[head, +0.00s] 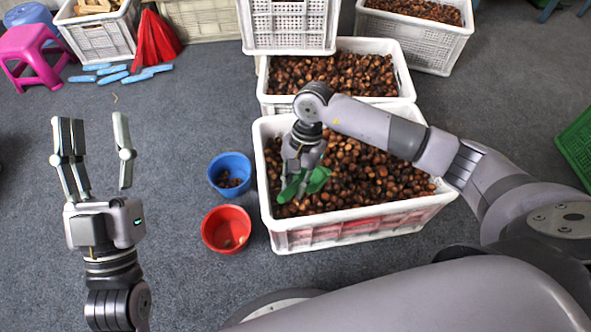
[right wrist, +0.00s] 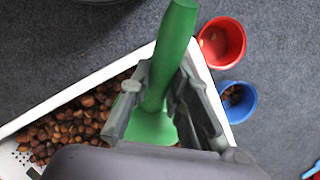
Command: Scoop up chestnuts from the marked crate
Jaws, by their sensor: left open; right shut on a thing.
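The white crate (head: 340,232) in the middle of the head view is filled with chestnuts (head: 365,175). No separate mark on it can be made out. My right gripper (head: 298,178) is over the left part of this crate, shut on a green scoop (head: 318,180). The scoop is low at the chestnuts; whether chestnuts lie in it is hidden. In the right wrist view the scoop handle (right wrist: 175,50) stands up between the fingers, and chestnuts (right wrist: 85,120) show to the left. My left gripper (head: 95,140) is open and empty above the floor, left of the crate.
A blue bucket (head: 231,168) with a few chestnuts and a red bucket (head: 226,229) stand on the floor just left of the crate. More crates (head: 400,75) stand behind. A pink stool (head: 35,50) is at the far left. The floor around my left gripper is clear.

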